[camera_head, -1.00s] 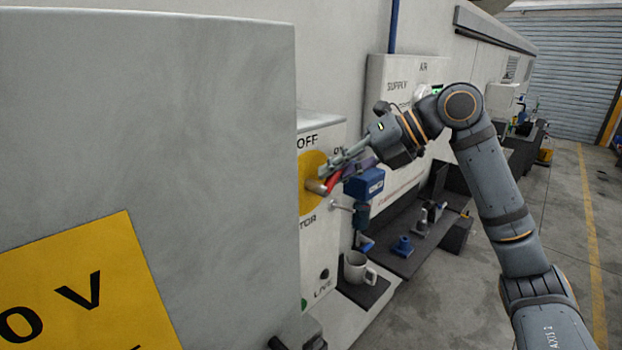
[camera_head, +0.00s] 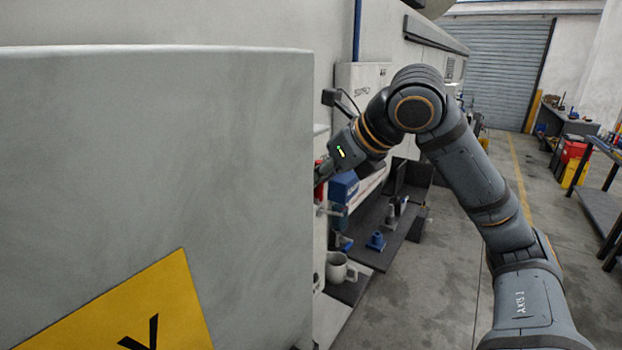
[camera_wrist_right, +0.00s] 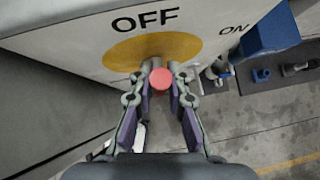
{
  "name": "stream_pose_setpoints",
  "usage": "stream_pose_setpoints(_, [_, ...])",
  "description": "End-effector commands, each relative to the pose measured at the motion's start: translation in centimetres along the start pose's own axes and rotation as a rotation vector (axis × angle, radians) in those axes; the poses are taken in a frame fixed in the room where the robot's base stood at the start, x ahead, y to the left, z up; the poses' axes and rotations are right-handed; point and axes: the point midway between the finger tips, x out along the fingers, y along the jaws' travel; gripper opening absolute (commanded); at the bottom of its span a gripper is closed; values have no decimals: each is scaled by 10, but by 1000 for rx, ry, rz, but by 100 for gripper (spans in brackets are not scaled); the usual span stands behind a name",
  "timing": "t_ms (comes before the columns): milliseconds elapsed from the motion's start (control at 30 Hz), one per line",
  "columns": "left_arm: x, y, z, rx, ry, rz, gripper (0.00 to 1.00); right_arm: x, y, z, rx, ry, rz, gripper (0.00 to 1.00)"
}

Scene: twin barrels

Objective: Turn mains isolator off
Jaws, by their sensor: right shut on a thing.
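The mains isolator is a pale box with a yellow disc (camera_wrist_right: 150,50) marked OFF above it and ON to its right in the right wrist view. Its handle has a red end (camera_wrist_right: 161,79), seen nearly end-on in front of the disc. I cannot tell exactly which mark it points to. My right gripper (camera_wrist_right: 161,72) is shut on this handle, one finger on each side. In the head view a grey cabinet (camera_head: 160,170) hides the disc and fingertips; a bit of red handle (camera_head: 320,187) shows at its edge. My left gripper is not in view.
The grey cabinet with a yellow sign (camera_head: 140,310) fills the left of the head view, close beside my right wrist.

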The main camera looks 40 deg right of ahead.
Motion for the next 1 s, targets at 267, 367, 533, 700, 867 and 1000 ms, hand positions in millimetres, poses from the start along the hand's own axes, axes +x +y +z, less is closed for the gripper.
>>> stream_pose_setpoints(267, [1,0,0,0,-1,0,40,0,-4,-3,-40,-3,-33,0])
stream_pose_setpoints(367, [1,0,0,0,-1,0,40,0,-4,-3,-43,-4,-36,0])
stream_pose_setpoints(533, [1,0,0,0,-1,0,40,0,-4,-4,-44,-3,-36,0])
stream_pose_setpoints(700, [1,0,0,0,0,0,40,1,-4,-4,-44,-3,-35,18])
stream_pose_setpoints(867, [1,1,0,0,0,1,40,0,-5,-3,-43,-6,-36,39])
stream_pose_setpoints(1000, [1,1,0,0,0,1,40,0,-5,-2,-42,-8,-37,39])
